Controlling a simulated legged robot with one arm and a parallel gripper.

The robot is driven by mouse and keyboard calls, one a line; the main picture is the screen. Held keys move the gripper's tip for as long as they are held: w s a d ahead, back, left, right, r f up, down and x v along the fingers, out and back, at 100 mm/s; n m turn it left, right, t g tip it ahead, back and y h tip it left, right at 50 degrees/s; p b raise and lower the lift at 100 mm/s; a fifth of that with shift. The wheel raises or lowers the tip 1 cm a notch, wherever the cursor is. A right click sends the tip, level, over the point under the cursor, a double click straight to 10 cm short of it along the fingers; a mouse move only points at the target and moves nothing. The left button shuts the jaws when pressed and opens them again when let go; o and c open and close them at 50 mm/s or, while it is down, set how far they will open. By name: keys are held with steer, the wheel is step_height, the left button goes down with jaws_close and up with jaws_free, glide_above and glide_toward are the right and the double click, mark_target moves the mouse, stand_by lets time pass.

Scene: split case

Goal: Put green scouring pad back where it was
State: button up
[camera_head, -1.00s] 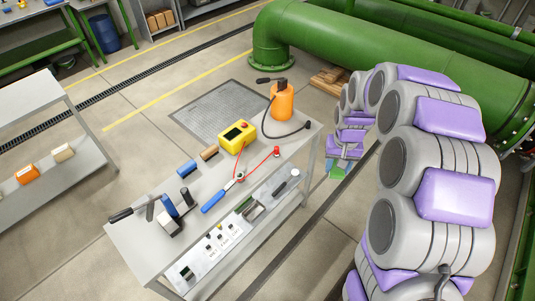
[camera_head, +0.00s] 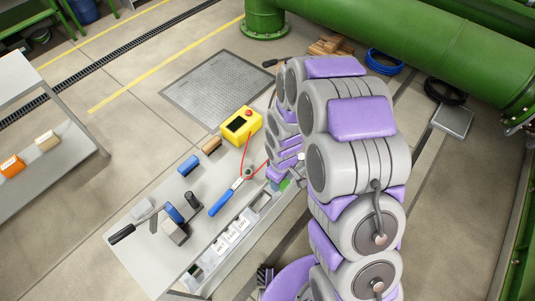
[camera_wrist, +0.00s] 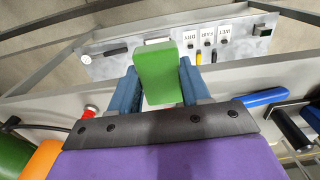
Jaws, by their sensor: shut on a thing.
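The green scouring pad (camera_wrist: 158,76) is a green block gripped between the two blue fingers of my gripper (camera_wrist: 160,88) in the wrist view. In the head view a bit of the pad (camera_head: 285,184) shows under my gripper (camera_head: 276,176), beside the right part of the bench's front edge. A grey tray (camera_wrist: 103,63) with labelled cards lies ahead of and below the pad in the wrist view. It also shows along the bench front in the head view (camera_head: 213,255). The pad covers part of the tray's near edge, and my arm hides its right end in the head view.
The bench (camera_head: 150,262) holds a yellow box (camera_head: 241,124), a blue-handled tool (camera_head: 225,200), a blue roll (camera_head: 188,165), a brown roll (camera_head: 211,145) and a dark-handled tool (camera_head: 125,233). In the wrist view a red-capped part (camera_wrist: 90,111) and an orange object (camera_wrist: 42,160) are near my gripper.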

steer(key=b, duration=0.2)
glide_above(267, 157)
steer(key=s, duration=0.1)
steer(key=shift+d+f, duration=0.3)
steer(key=shift+f, duration=0.35)
steer(key=shift+w+a+f, duration=0.1)
steer(key=shift+w+a, duration=0.4)
steer(key=shift+w+a+f, duration=0.1)
steer(key=shift+w+f, duration=0.05)
steer(key=f, duration=0.1)
steer(key=f+b, duration=0.1)
steer(key=f, duration=0.1)
steer(key=shift+d+f, duration=0.1)
steer(key=shift+d, duration=0.25)
steer(key=shift+a, duration=0.1)
steer(key=o, duration=1)
